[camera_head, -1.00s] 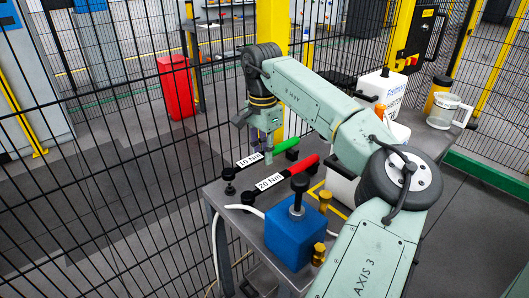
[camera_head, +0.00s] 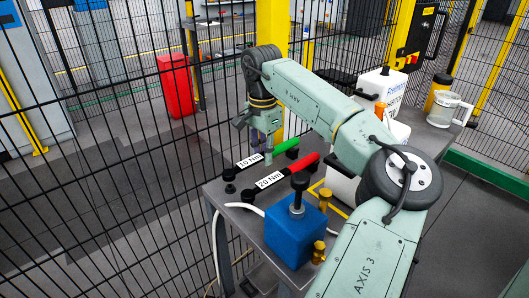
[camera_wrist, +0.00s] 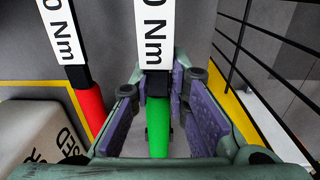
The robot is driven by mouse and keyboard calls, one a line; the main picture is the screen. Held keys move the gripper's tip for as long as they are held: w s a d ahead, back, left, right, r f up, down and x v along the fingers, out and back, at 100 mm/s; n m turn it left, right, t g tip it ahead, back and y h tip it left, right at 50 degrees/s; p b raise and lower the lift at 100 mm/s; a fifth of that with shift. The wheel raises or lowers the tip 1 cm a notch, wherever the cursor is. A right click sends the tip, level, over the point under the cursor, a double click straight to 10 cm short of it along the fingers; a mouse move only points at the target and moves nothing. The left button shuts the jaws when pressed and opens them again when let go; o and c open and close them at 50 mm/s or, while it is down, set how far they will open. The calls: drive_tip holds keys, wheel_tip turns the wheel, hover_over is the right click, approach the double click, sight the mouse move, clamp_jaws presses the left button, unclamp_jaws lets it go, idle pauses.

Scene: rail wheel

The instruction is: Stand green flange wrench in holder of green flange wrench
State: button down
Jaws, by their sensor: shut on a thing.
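The green flange wrench, with a green handle (camera_head: 286,146) and a white 10 Nm label, lies lengthwise low over the near end of the grey table. In the wrist view its green handle (camera_wrist: 158,130) and label run between the purple finger pads. My gripper (camera_head: 262,152) points down and is shut on this wrench near where label and handle meet. Whether the wrench touches its supports is hidden. Small black supports (camera_head: 292,154) show by the handle end; I cannot tell for sure which is the green wrench's holder.
The red-handled 20 Nm wrench (camera_head: 303,164) lies parallel beside it. A blue box (camera_head: 290,238) with a black knob stands in front, with brass fittings at its right. A black mesh fence (camera_head: 120,150) runs close behind the table.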

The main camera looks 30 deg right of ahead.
drive_tip(key=shift+f, duration=0.45)
drive_tip(key=c, duration=1.5)
unclamp_jaws()
drive_tip(key=shift+o, duration=0.2)
wheel_tip(320, 180, up, 12)
drive_tip(key=shift+w, duration=0.2)
drive_tip(key=shift+a, duration=0.1)
